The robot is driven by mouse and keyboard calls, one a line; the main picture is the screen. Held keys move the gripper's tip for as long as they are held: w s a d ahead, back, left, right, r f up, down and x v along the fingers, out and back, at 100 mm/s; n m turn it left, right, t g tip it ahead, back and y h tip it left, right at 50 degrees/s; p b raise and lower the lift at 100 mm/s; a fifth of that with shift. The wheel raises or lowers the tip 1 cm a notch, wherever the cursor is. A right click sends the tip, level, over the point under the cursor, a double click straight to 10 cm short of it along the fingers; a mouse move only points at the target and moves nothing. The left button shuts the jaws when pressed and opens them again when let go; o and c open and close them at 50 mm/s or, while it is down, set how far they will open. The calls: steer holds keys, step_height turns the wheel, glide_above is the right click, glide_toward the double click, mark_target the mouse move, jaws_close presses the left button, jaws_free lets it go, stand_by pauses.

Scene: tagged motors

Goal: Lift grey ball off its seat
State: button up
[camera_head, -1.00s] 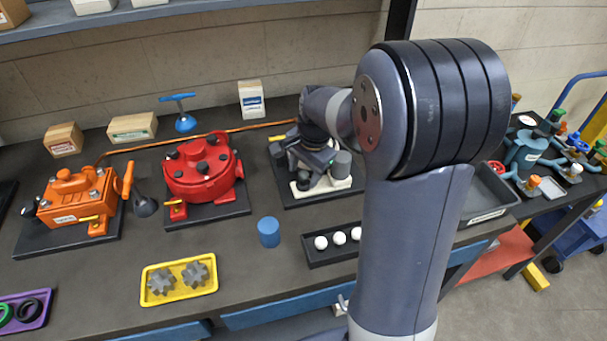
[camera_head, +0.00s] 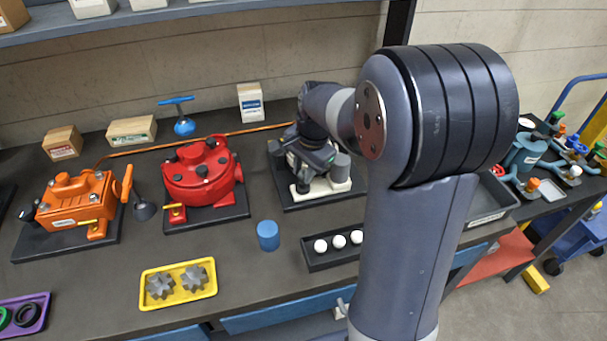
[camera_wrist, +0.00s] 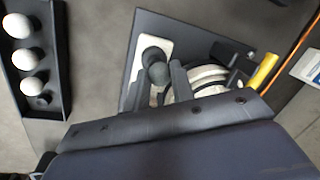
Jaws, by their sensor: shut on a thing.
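The motor (camera_head: 335,188) with a pale base and grey cylinder stands on a dark plate at the bench's back middle. In the wrist view its pale base (camera_wrist: 138,62) lies below my gripper. The grey ball (camera_wrist: 157,73) is dark and sits between the fingers, partly hidden by them. A second dark round part shows just beyond it, and I cannot tell whether it belongs to the ball. My gripper (camera_wrist: 157,80) is shut on the grey ball, close over the pale base. In the head view my gripper (camera_head: 303,184) is small and dark, and the gap under the ball cannot be made out.
A black holder (camera_head: 313,260) with white balls stands in front, partly behind my arm. A blue cylinder (camera_head: 268,235) stands left of it. The red pump (camera_head: 200,175) and orange pump (camera_head: 75,200) stand to the left. A yellow tray (camera_head: 177,303) holds grey gears.

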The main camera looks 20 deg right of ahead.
mark_target(304, 172)
step_height(304, 172, up, 12)
steer(key=p, duration=0.3)
steer(key=shift+f, duration=0.15)
